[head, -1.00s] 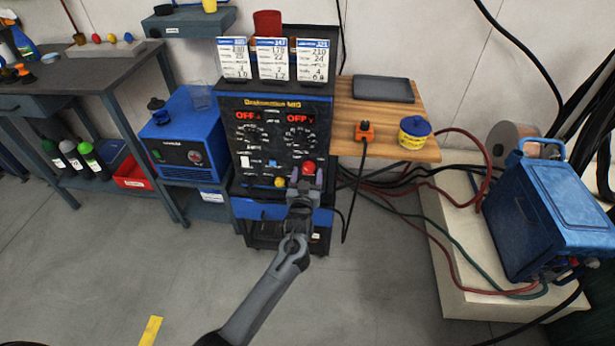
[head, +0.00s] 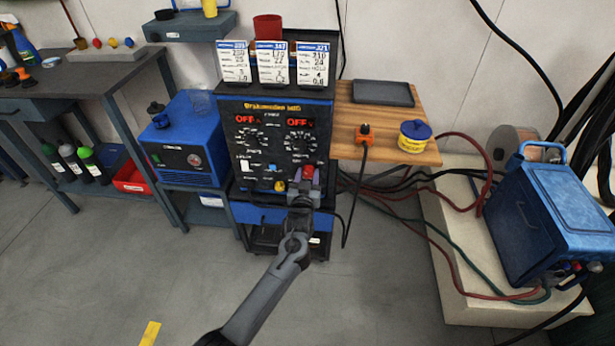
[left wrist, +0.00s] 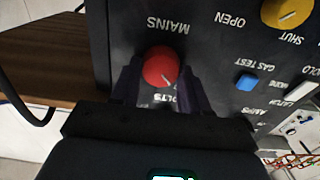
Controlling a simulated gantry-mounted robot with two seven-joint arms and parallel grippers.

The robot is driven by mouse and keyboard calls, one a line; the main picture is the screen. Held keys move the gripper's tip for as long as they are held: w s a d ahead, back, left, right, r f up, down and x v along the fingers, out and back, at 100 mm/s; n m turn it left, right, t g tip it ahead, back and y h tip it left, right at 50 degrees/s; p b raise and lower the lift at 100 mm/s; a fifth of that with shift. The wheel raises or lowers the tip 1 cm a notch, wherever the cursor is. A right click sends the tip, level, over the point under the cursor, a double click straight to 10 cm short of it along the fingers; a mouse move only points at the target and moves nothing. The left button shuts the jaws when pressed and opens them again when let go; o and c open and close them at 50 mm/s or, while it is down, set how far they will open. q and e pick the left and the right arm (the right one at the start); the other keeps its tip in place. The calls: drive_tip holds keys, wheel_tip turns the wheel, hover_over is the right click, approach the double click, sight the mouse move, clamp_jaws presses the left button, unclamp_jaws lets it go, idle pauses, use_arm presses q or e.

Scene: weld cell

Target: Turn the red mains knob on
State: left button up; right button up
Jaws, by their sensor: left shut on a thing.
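The red mains knob (left wrist: 161,67) is on the dark front panel of the welder (head: 275,125), beside the word MAINS. My left gripper (left wrist: 157,85) is shut on the knob, with one finger on each side of it. The two panel displays read OFF. The right gripper is in neither view.
A yellow knob (left wrist: 288,12) and a blue button (left wrist: 246,82) sit near the red knob on the panel. A wooden side shelf (head: 385,150) with an orange plug (head: 365,130) is to the right. A blue machine (head: 185,140) stands left. Cables hang at right.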

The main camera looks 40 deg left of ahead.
use_arm(q)
drive_tip(key=shift+r+m+p, duration=0.2)
drive_tip(key=shift+m+p, duration=0.4)
drive_tip(key=shift+p, duration=0.3)
drive_tip(key=m+p, duration=0.4)
drive_tip(key=shift+w+m+p, duration=0.1)
drive_tip(key=shift+m+p, duration=0.65)
drive_tip(key=shift+m, duration=0.15)
drive_tip(key=m+p, duration=0.1)
drive_tip(key=m, duration=0.1)
drive_tip(key=m+p, duration=0.1)
drive_tip(key=m, duration=0.1)
drive_tip(key=shift+d+f+m, duration=0.15)
drive_tip(key=shift+m, duration=0.15)
drive_tip(key=m+p, duration=0.1)
drive_tip(key=m, duration=0.1)
drive_tip(key=shift+m, duration=0.3)
drive_tip(key=shift+f+m+p, duration=0.15)
drive_tip(key=shift+m+p, duration=0.1)
drive_tip(key=shift+m, duration=0.7)
drive_tip(key=shift+f+m+p, duration=0.1)
drive_tip(key=shift+m+p, duration=0.1)
drive_tip(key=shift+m, duration=0.75)
